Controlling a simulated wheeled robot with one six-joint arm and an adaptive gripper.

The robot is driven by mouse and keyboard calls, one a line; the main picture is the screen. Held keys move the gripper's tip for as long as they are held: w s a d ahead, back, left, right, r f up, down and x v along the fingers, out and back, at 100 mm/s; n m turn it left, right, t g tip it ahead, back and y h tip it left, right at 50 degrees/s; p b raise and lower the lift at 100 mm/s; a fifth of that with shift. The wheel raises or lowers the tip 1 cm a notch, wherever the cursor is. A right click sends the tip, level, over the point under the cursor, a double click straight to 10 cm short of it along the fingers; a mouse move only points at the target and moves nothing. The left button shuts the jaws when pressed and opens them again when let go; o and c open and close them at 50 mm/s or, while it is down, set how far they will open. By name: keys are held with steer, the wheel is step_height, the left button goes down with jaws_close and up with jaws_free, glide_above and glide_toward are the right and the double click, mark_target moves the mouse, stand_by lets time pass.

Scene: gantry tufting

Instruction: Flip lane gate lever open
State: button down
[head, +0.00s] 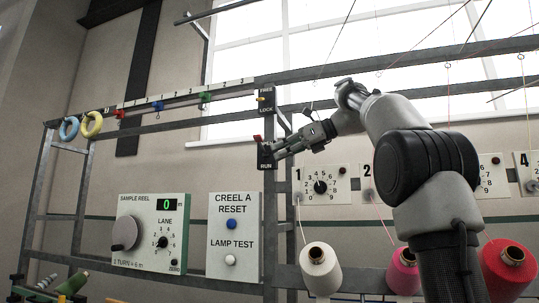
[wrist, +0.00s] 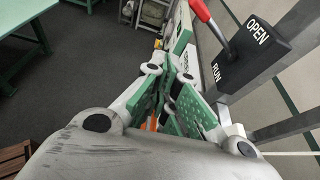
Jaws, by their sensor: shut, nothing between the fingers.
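The lane gate lever has a red handle on a black plate (head: 266,159) mounted on the frame post. In the wrist view the plate (wrist: 258,62) reads OPEN at one end and RUN at the other. The red handle (wrist: 202,12) tilts up and left from the plate's middle in that view; which label it favours is hard to tell. In the head view, the red tip (head: 257,137) shows above the plate. My gripper (head: 277,153) is shut and empty just right of the plate. In the wrist view, my fingers (wrist: 172,74) are left of the lever, apart from it.
A FREE/LOCK switch (head: 265,101) sits above on the same post. A creel reset panel (head: 234,255) and a sample reel panel (head: 150,235) stand lower left. Numbered dials (head: 322,184) and yarn cones (head: 320,270) are to the right.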

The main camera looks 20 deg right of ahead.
steer(key=shift+w+v, duration=0.25)
steer(key=shift+v, duration=1.9)
steer(key=shift+d, duration=0.15)
steer(key=s+d+f+n+g+h, duration=0.1)
steer(key=s+f+n, duration=0.7)
steer(key=f, duration=0.8)
steer(key=s+d+f+n+g+h, duration=0.1)
steer(key=s+d+f+n+h, duration=0.1)
steer(key=s+f+n+h, duration=0.4)
steer(key=s+d+f+n+g+h, duration=0.2)
steer(key=s+f+n, duration=0.8)
steer(key=f, duration=1.6)
steer(key=s+h, duration=0.2)
steer(key=s, duration=0.2)
steer(key=shift+s+d+f+n, duration=0.3)
steer(key=shift+s, duration=0.1)
